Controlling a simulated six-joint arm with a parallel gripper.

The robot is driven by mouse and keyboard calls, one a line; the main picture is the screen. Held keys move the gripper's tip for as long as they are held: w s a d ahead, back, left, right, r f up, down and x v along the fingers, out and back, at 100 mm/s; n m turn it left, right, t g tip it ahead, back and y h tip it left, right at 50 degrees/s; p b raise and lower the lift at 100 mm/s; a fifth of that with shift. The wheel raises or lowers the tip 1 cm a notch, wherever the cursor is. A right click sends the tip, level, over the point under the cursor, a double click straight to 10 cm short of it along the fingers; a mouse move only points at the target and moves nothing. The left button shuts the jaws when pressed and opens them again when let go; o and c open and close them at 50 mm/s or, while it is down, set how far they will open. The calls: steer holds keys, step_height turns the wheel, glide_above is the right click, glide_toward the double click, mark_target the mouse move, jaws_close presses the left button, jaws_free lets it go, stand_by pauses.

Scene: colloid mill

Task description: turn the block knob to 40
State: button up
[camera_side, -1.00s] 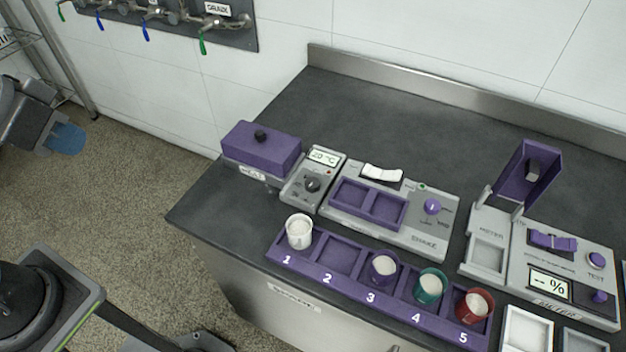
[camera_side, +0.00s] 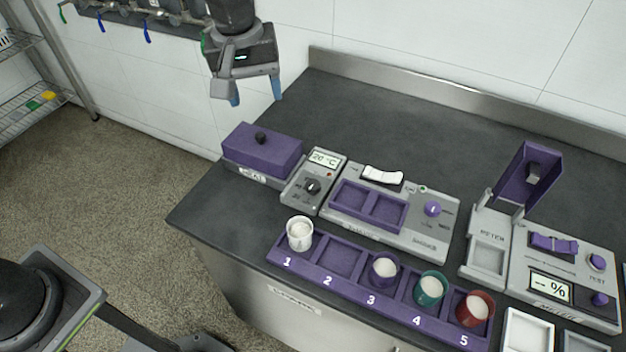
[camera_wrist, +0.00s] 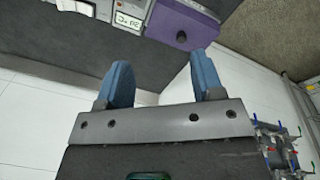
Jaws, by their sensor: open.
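The heat block is a purple-lidded box (camera_side: 262,150) with a black knob on its lid, at the left end of the bench. Beside it is a grey control unit (camera_side: 314,181) with a display reading 20 °C and a dark round knob (camera_side: 312,186). My gripper (camera_side: 257,100) is open and empty, in the air above and behind the purple box, with blue fingertips pointing down. In the wrist view the open blue fingers (camera_wrist: 162,82) show, with the purple box (camera_wrist: 183,25) and the upside-down display (camera_wrist: 128,20) beyond them. The dial knob is not clear in that view.
A shaker (camera_side: 390,210) with a purple tray stands right of the control unit. A purple rack (camera_side: 340,262) in front holds several cups. A meter with a raised purple lid (camera_side: 528,178) is at the right. The back of the bench is clear.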

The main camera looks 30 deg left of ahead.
mark_target(313, 184)
steer(key=w+d+f+n+g, duration=0.2)
steer(key=w+d+f, duration=0.3)
steer(key=d+f, duration=0.35)
steer(key=f, duration=1.5)
steer(key=shift+s+a, duration=0.2)
steer(key=shift+s, duration=0.05)
steer(key=shift+r, duration=0.1)
steer(key=c, duration=0.9)
